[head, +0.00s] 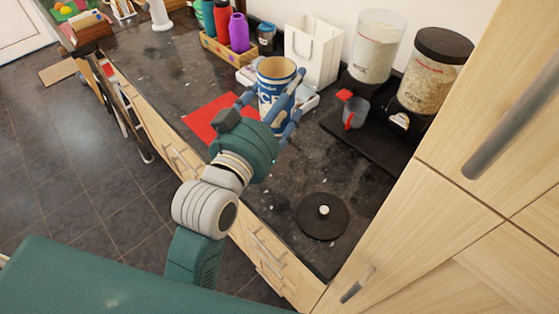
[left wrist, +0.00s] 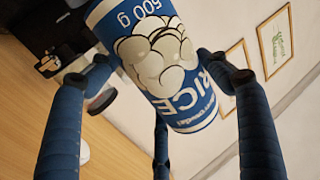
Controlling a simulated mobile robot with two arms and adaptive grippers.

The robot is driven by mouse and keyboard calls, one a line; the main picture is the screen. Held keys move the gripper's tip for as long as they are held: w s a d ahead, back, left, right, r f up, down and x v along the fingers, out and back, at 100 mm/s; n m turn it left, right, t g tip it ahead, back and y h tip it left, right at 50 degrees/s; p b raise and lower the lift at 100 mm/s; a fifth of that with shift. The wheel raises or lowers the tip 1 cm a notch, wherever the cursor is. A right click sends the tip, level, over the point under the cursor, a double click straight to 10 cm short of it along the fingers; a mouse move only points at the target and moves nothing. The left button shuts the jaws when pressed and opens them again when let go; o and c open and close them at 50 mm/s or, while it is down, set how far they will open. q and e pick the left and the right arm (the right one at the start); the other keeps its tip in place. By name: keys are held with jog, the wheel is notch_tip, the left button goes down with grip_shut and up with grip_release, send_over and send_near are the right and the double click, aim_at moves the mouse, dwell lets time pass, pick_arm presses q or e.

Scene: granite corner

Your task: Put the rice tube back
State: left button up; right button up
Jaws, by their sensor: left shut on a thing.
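The rice tube (head: 275,75) is a blue and white cylinder with a tan top, held roughly upright above the dark counter. Its "RICE" and "500 g" print shows in the left wrist view (left wrist: 165,60). My left gripper (head: 272,108) is shut around the tube, its blue fingers on the tube's sides. A clear dispenser (head: 375,50) with white grains and no dark lid stands at the back right. A second dispenser (head: 435,75) has a black lid on. My right gripper is in neither view.
A round black lid (head: 323,225) lies on the front counter. A red mat (head: 212,117), white tray (head: 308,104) and white paper bag (head: 313,50) are near the tube. A wooden crate (head: 216,48) holds bottles. A grey cup (head: 355,113) stands by the dispensers. Tall cabinets (head: 475,230) close off the right.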

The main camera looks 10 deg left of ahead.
pick_arm(q)
notch_tip(320, 180, down, 18)
jog(key=shift+a+r, duration=0.1)
jog(key=o, duration=1.6)
jog(key=shift+c, duration=0.2)
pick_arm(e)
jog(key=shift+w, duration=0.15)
